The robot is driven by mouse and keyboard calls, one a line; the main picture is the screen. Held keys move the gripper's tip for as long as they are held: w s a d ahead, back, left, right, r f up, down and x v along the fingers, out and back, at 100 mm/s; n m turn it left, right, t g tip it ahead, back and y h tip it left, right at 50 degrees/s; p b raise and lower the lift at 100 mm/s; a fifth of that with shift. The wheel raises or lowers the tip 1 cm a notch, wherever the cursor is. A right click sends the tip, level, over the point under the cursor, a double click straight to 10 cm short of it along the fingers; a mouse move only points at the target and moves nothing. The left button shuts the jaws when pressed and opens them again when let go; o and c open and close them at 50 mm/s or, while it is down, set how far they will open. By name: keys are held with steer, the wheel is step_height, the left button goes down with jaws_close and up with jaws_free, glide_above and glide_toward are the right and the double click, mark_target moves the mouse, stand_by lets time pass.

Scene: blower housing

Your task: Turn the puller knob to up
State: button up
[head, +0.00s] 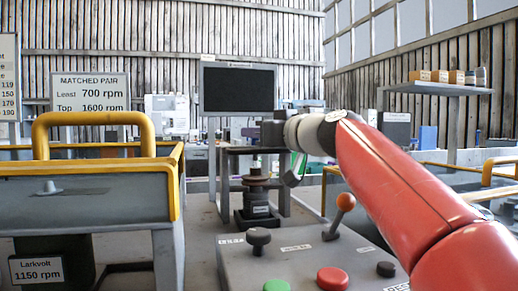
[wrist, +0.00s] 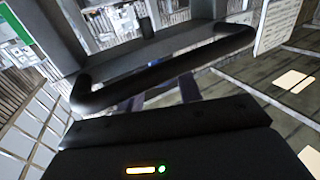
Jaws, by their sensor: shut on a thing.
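A grey control panel (head: 312,262) stands low in the head view. It has a black mushroom-shaped knob (head: 258,238) at the left and a smaller black knob (head: 386,269) at the right. The panel labels are too small to read, so I cannot tell which is the puller knob. My gripper (head: 268,133) is raised well above and behind the panel, apart from both knobs. In the wrist view a dark bar with bent ends (wrist: 165,70) crosses in front of my gripper's black body.
A lever with an orange ball (head: 346,202), a green button (head: 276,286) and a red button (head: 332,279) sit between the knobs. A dark machine (head: 257,205) stands behind the panel. A yellow-railed grey unit (head: 90,195) is at left; a monitor (head: 238,89) is behind.

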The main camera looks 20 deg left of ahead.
steer(key=shift+w+d+n+g+y, duration=0.1)
steer(key=shift+n+g+y, duration=0.8)
steer(key=shift+n+g, duration=0.65)
steer(key=shift+m+g, duration=0.25)
steer(key=o, duration=1)
